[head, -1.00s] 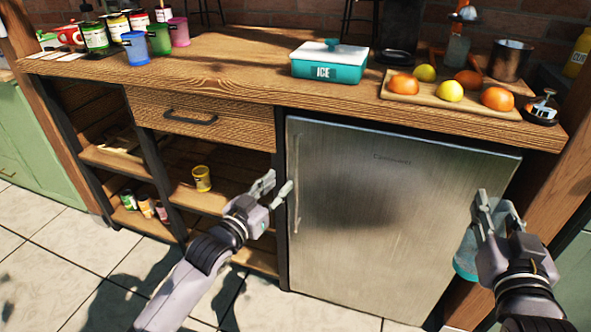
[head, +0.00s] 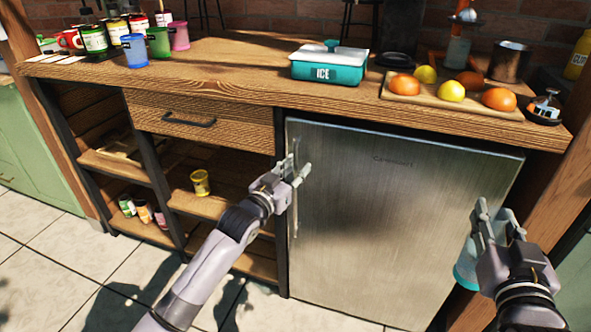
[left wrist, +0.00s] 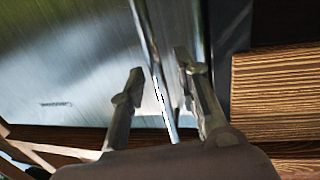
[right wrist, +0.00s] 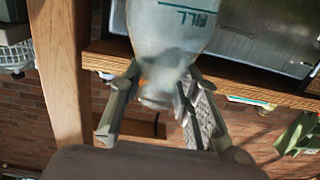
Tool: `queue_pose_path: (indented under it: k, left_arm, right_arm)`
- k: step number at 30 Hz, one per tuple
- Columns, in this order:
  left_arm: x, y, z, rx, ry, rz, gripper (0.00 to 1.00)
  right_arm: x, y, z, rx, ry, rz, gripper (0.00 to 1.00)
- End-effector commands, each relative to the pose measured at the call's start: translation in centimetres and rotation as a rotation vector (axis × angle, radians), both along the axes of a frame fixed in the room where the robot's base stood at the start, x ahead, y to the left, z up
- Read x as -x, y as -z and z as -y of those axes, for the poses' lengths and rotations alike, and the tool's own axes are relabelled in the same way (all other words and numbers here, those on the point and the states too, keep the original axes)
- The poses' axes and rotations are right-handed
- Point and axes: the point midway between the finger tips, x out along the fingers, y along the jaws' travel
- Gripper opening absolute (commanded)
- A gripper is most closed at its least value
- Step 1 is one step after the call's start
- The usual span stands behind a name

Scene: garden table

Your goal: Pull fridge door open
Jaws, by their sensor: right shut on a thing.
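The fridge door (head: 400,210) is a brushed steel panel under the counter, and it looks closed. Its thin upright handle (head: 296,215) runs along the door's left edge. My left gripper (head: 299,168) is open at the upper part of the handle. In the left wrist view the handle (left wrist: 160,95) passes between the two spread fingers, with gaps beside it. My right gripper (head: 494,222) is shut on a translucent teal container (head: 466,265) at the right of the fridge. The right wrist view shows this container (right wrist: 175,45) with "FILL" printed on it.
The wooden counter (head: 240,85) overhangs the fridge and carries an ice box (head: 330,68), a fruit board (head: 425,95) and several cups. Open shelves (head: 215,205) and a drawer (head: 190,120) are left of the fridge. The tiled floor in front looks clear.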

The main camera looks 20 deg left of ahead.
Motion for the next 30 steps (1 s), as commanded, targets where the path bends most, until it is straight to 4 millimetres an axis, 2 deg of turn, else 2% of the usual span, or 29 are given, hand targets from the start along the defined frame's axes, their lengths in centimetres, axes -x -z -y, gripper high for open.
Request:
queue_pose_path:
  k: [2,13,30]
  left_arm:
    - [0.01,-0.01,0.00,0.000,0.000,0.000,0.25]
    - [0.03,0.00,-0.01,0.000,0.000,0.000,0.00]
    - [0.03,0.02,0.00,0.000,0.000,0.000,0.00]
  right_arm:
    - [0.02,-0.17,0.00,0.000,0.000,0.005,0.00]
    - [0.02,-0.17,0.00,0.000,0.000,0.005,0.00]
    - [0.02,-0.17,0.00,0.000,0.000,0.005,0.00]
